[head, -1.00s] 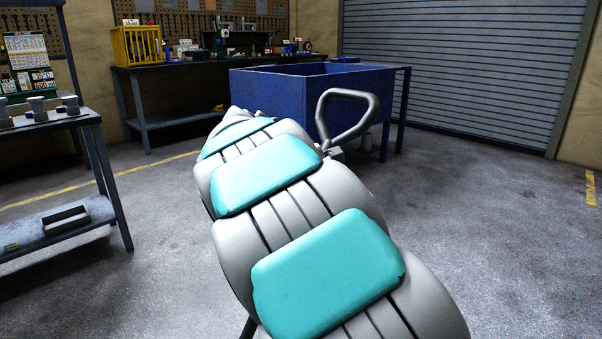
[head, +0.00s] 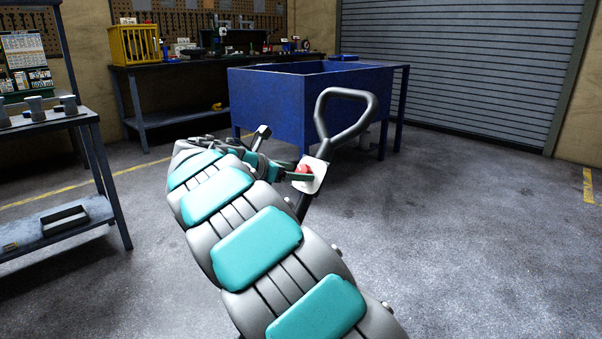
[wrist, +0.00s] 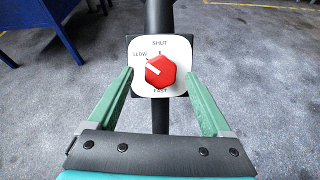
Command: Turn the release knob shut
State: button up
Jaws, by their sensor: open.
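The red six-sided release knob (wrist: 160,71) sits on a white dial plate (wrist: 174,46) marked SHUT at the top, SLOW at the upper left and FAST at the bottom. Its white pointer mark points up and left, toward SLOW. The knob also shows in the head view (head: 304,168), low on the jack's dark handle (head: 324,118). My gripper (wrist: 160,74) is open, with one green finger on each side of the knob. The fingertips appear apart from the knob; their depth relative to it is hard to tell.
A blue bin (head: 310,95) stands behind the handle. A workbench (head: 190,68) with a yellow crate (head: 135,44) is at the back, and a shelf cart (head: 75,215) is at the left. The floor at the right is clear.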

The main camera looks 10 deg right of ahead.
jog(key=shift+x, duration=1.2)
grip_shut()
jog(key=shift+m, duration=0.4)
jog(key=shift+m+g, duration=0.3)
jog(key=m+g+p, duration=0.1)
jog(key=m, duration=0.3)
jog(key=shift+m, duration=0.3)
jog(key=m+g, duration=0.1)
jog(key=m, duration=0.4)
jog(key=shift+m, duration=0.5)
